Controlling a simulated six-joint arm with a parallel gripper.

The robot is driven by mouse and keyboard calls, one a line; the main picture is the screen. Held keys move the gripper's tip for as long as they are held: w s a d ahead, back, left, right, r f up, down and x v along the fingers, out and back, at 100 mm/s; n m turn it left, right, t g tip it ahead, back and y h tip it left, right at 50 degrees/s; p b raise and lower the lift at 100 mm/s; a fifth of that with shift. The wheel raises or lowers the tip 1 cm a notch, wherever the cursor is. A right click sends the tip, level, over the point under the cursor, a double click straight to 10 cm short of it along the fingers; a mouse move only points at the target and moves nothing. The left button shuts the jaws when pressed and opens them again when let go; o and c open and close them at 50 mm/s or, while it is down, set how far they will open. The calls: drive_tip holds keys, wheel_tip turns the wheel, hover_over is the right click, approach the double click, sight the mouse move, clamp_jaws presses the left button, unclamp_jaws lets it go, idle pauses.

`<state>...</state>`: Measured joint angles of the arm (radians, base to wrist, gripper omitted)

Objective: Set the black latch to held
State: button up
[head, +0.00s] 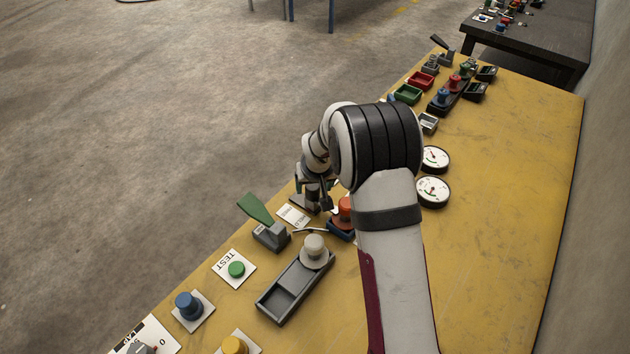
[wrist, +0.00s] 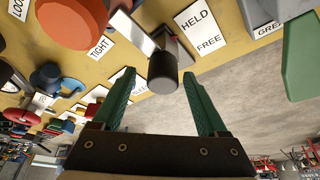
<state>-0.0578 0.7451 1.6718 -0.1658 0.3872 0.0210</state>
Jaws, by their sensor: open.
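The black latch (wrist: 163,72) shows in the wrist view as a dark round-ended handle pointing towards the camera, on a small base beside a white plate (wrist: 203,33) reading HELD and FREE. I cannot tell for sure which word the handle stands at. My gripper (wrist: 159,75) has its two green fingers apart, one on each side of the handle's end in the picture. No grip on it shows. In the head view my gripper (head: 314,196) is over the table's left edge, and my arm and gripper hide most of the latch there.
A green lever (head: 257,208) stands close by and also shows at the wrist view's right (wrist: 300,62). An orange knob (head: 345,207) is just right of my gripper, with a TIGHT label (wrist: 102,47) near it. A grey slider tray (head: 292,288) and a green TEST button (head: 236,269) lie nearer.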

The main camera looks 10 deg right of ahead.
drive_tip(key=v, duration=1.5)
drive_tip(key=shift+s+r, duration=0.2)
drive_tip(key=s+a+r+m+g+y, duration=0.1)
drive_tip(key=s+m+g, duration=0.3)
drive_tip(key=s, duration=2.9)
drive_tip(key=shift+m+g+y, duration=0.3)
drive_tip(key=shift+m+y, duration=0.1)
drive_tip(key=shift+m, duration=0.4)
